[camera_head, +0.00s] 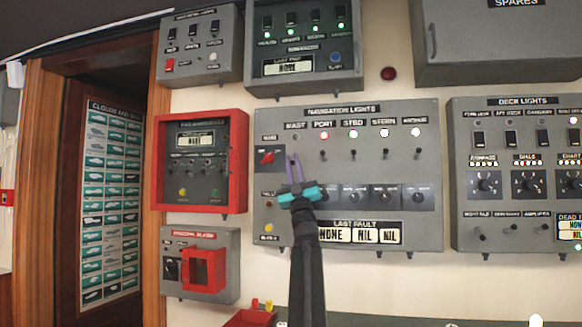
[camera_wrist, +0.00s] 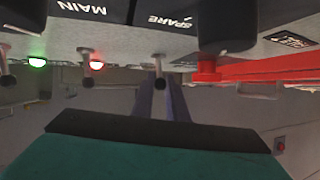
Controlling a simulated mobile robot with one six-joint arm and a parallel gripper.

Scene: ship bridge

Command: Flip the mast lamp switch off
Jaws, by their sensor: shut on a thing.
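The grey navigation lights panel (camera_head: 345,118) is on the wall. My gripper (camera_head: 294,160) reaches up to it below the MAST label, its purple fingers around the mast lamp switch. In the wrist view this switch (camera_wrist: 160,82), a small toggle with a dark knob, is between my fingers (camera_wrist: 159,100), which are shut on it. The fingers mostly hide it in the head view. The mast lamp (camera_head: 297,137) looks unlit. The port lamp (camera_head: 323,135) glows red, the starboard lamp (camera_head: 353,134) green, and the stern lamp (camera_head: 384,132) white.
The port switch (camera_wrist: 86,60) is close beside the mast switch. Rotary knobs (camera_head: 352,197) sit below the toggles. A red-framed box (camera_head: 200,120) is to the left, a deck lights panel (camera_head: 520,220) to the right.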

